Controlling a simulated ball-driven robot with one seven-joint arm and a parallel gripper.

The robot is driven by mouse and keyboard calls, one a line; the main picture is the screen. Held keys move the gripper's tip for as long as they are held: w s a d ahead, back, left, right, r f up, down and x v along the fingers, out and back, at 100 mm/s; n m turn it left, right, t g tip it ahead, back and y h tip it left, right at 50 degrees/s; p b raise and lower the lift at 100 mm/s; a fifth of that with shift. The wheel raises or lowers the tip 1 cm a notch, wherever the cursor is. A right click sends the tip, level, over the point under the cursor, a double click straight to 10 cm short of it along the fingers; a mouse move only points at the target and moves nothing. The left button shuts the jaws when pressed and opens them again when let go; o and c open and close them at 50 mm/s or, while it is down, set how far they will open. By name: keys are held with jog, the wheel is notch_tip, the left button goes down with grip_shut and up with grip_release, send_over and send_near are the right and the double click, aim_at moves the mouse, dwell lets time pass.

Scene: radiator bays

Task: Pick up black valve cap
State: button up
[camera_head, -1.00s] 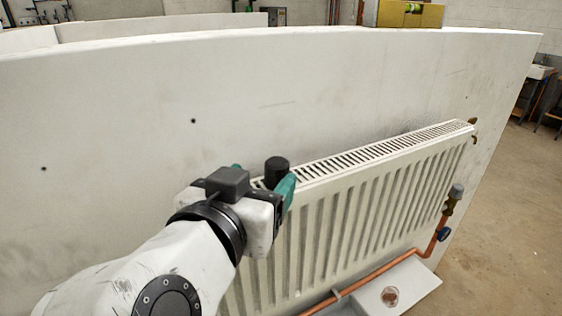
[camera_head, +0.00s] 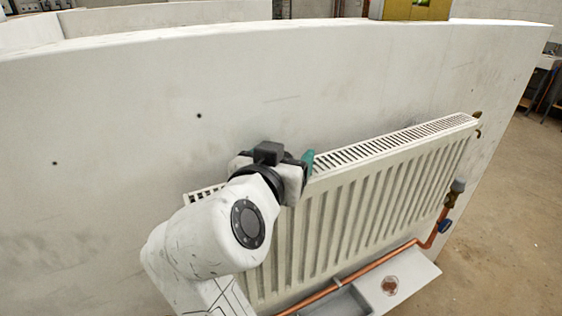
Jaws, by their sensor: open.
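My gripper (camera_head: 308,161) is at the top edge of the white radiator (camera_head: 340,215), left of its middle, with a teal finger showing. It is open, though its body hides the gap between the fingers. The black valve cap, a short dark cylinder by the teal fingers a second ago, cannot be made out now. It may be hidden behind my gripper's dark body.
A white panel (camera_head: 150,110) stands behind the radiator. At the right end are a grey-topped valve (camera_head: 457,186), a blue handle (camera_head: 445,226) and a copper pipe (camera_head: 432,240). A white ledge (camera_head: 415,272) holds a round copper-coloured thing (camera_head: 390,286). Floor is clear at right.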

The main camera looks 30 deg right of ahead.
jog(key=shift+c, duration=0.4)
jog(key=c, duration=1)
jog(key=shift+c, duration=0.2)
jog(key=shift+r, duration=0.1)
